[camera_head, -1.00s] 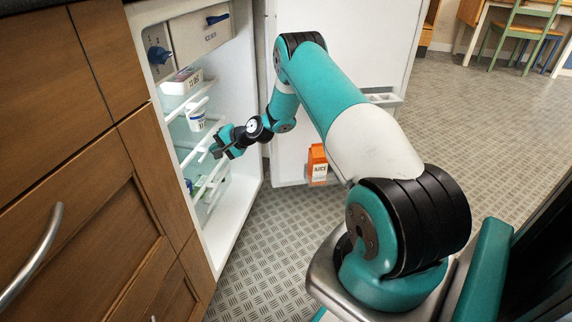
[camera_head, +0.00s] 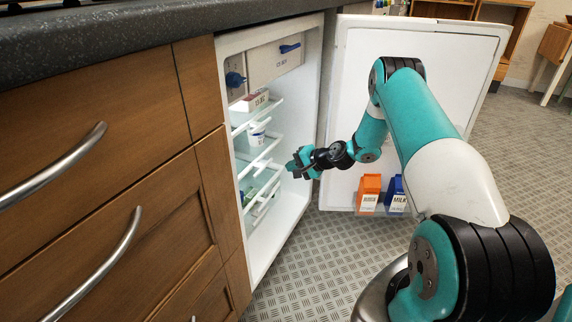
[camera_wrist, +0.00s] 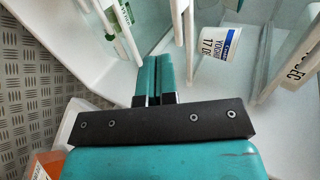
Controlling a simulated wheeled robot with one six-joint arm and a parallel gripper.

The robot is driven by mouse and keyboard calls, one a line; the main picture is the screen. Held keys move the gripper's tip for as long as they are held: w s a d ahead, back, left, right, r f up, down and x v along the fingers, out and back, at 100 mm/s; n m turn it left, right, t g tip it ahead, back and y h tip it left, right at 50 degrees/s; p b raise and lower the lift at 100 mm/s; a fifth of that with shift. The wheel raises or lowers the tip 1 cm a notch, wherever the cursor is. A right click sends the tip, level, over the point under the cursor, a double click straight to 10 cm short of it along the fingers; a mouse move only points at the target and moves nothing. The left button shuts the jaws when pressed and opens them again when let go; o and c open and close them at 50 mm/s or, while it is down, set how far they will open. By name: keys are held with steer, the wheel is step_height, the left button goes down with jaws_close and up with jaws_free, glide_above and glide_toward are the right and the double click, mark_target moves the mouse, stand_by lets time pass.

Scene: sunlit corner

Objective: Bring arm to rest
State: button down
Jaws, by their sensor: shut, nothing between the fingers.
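My arm reaches across the head view toward an open fridge (camera_head: 283,213), bent at the elbow. My gripper (camera_head: 292,166) is at the fridge opening, just in front of the shelves. In the wrist view my gripper (camera_wrist: 154,68) has its two teal fingers together with nothing between them. The wrist view also shows the white shelf bars close by and a yoghurt cup (camera_wrist: 222,45) to the right of the fingers.
The fridge door (camera_head: 345,100) stands open behind my arm, holding an orange juice carton (camera_head: 369,190) and a blue milk carton (camera_head: 396,192). The cup (camera_head: 257,134) and a box (camera_head: 252,101) sit on shelves. Wooden drawers (camera_head: 150,230) are left; patterned floor (camera_head: 300,270) lies clear in front.

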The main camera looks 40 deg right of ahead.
steer(key=p+v, duration=0.1)
steer(key=v, duration=0.5)
steer(key=shift+a+p, duration=0.4)
steer(key=shift+s+a+r, duration=0.1)
steer(key=shift+s+r, duration=0.05)
steer(key=shift+r, duration=0.05)
